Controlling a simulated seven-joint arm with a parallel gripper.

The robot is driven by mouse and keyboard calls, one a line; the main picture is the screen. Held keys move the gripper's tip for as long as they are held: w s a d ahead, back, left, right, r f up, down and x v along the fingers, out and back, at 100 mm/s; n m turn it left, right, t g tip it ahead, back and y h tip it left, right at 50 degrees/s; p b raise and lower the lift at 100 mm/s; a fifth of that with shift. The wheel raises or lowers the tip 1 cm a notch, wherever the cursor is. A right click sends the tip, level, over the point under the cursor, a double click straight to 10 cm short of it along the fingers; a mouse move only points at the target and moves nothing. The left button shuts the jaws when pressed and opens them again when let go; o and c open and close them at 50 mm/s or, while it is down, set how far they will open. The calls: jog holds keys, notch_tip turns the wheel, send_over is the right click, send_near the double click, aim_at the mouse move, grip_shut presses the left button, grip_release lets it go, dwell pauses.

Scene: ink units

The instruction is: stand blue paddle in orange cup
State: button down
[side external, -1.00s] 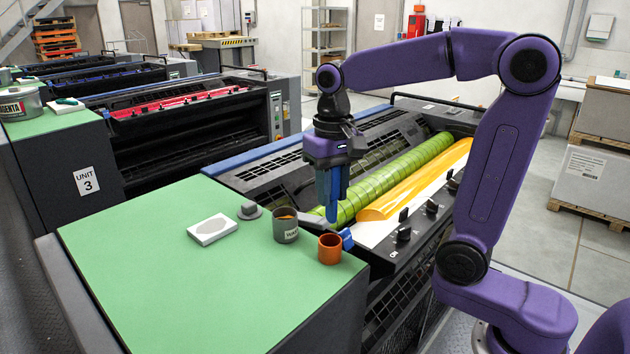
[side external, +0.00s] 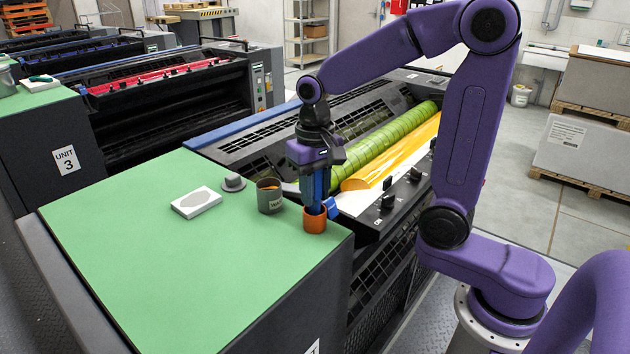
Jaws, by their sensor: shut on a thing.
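The orange cup (side external: 315,226) stands upright near the right edge of the green top. My gripper (side external: 317,186) is directly above it, pointing down and shut on the blue paddle (side external: 315,208). The paddle is upright, and its lower end is at the cup's mouth and appears to be inside. The cup wall hides the paddle's tip, so I cannot tell whether it touches the bottom. The fingers cover the paddle's upper part.
A grey labelled cup (side external: 269,199) stands close to the left of the orange cup. A small grey knob-like object (side external: 233,183) and a white block (side external: 196,202) lie farther left. The green top (side external: 170,270) is clear in front. The press with its green roller (side external: 390,141) lies behind.

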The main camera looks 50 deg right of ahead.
jog(key=shift+f, duration=0.15)
jog(key=c, duration=0.8)
grip_release()
notch_tip(320, 180, up, 18)
jog(key=shift+f, duration=0.25)
jog(key=shift+f, duration=0.1)
